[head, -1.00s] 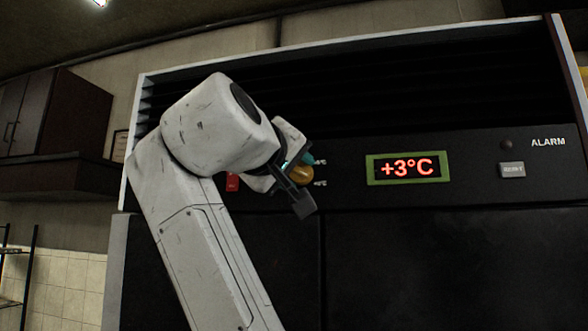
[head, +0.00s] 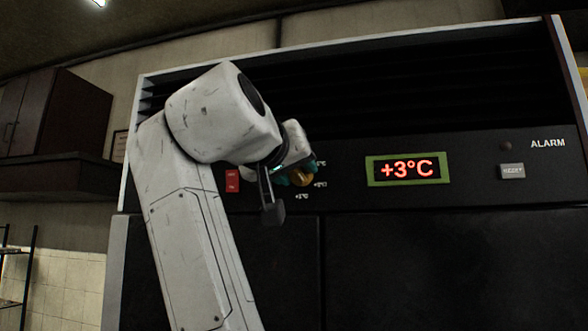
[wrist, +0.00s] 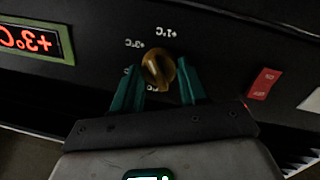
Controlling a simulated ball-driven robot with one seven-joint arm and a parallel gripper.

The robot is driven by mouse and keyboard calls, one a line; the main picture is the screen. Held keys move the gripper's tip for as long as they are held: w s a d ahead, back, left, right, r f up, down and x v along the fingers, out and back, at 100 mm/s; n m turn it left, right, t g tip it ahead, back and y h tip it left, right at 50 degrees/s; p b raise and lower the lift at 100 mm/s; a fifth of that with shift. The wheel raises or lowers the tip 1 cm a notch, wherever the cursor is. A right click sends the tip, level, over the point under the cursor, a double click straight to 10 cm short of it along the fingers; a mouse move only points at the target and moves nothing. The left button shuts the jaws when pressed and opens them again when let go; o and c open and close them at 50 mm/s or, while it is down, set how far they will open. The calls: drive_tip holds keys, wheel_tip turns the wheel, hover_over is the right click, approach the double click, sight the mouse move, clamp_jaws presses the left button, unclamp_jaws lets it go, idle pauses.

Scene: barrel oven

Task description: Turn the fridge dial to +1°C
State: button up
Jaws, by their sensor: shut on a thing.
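The orange-brown fridge dial (head: 302,178) sits on the dark control panel, left of the display; it also shows in the wrist view (wrist: 158,68). In the wrist view, printed temperature marks surround it upside down, including a +1°C mark (wrist: 166,33) and a +3°C mark (wrist: 135,43). The red digital display (head: 406,168) in its green frame reads +3°C. My gripper (wrist: 159,74) has its teal fingers on either side of the dial and is shut on it. In the head view my gripper partly hides the dial and its marks.
A red switch (head: 232,181) is on the panel left of the dial. A grey reset button (head: 512,170) is at the right under the ALARM label. A dark wall cabinet (head: 62,122) hangs at the far left. Black vent slats (head: 350,90) run above the panel.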

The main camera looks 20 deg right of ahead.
drive_tip(key=m+y, duration=0.1)
drive_tip(key=m, duration=0.4)
drive_tip(key=shift+m, duration=0.4)
drive_tip(key=shift+d, duration=0.1)
idle(0.3)
drive_tip(key=o, duration=1.1)
drive_tip(key=shift+c, duration=0.2)
drive_tip(key=shift+r, duration=0.1)
drive_tip(key=shift+s, duration=0.1)
drive_tip(key=b+v, duration=0.3)
drive_tip(key=v, duration=0.7)
drive_tip(key=shift+s+a+b, duration=0.2)
drive_tip(key=shift+a+b, duration=0.1)
drive_tip(key=shift+b, duration=0.05)
